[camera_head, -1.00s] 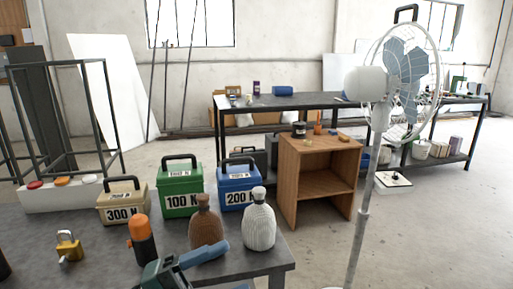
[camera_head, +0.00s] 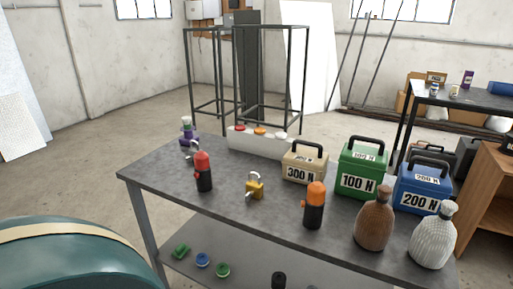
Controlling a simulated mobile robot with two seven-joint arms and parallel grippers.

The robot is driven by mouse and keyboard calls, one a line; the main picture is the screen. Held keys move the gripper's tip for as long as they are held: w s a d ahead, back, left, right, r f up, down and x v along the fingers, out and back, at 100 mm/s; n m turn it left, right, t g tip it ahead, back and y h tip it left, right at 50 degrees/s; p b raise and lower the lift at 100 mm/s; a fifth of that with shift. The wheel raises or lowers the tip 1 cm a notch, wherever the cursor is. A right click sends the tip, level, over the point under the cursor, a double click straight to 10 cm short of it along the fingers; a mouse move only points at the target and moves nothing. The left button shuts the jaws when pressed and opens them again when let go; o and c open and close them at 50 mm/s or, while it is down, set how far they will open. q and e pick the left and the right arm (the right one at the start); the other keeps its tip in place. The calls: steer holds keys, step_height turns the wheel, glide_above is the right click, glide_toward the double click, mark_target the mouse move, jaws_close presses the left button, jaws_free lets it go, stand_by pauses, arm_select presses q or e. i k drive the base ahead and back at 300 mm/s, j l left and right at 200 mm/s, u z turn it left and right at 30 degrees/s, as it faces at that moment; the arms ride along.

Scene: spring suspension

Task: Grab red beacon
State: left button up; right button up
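A beacon with a red cap and dark body (camera_head: 203,172) stands upright on the dark grey table (camera_head: 150,176), near its left front part. A similar beacon with an orange cap (camera_head: 314,205) stands further right, near the front edge. Neither gripper is visible. A large teal rounded part with a cream band, which seems to be part of my arm, fills the bottom left corner, apart from the red beacon in the picture.
A brass padlock (camera_head: 255,187) lies between the beacons. Behind are a white box (camera_head: 262,144) with coloured buttons and tan (camera_head: 303,163), green (camera_head: 361,169) and blue (camera_head: 422,187) weights. Two bottles stand at right. A lower shelf (camera_head: 235,262) holds small parts.

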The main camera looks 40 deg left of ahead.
mark_target(204, 184)
steer(key=u, duration=1.75)
steer(key=i+j+z, duration=0.1)
steer(key=z, duration=0.35)
steer(key=i+j+z, duration=0.1)
steer(key=j+z, duration=0.15)
steer(key=z, duration=0.2)
steer(key=j+z, duration=0.2)
steer(key=z, duration=0.25)
steer(key=i+j+z, duration=0.2)
steer(key=j, duration=0.35)
steer(key=j+z, duration=0.2)
steer(key=j, duration=0.3)
steer(key=k, duration=0.05)
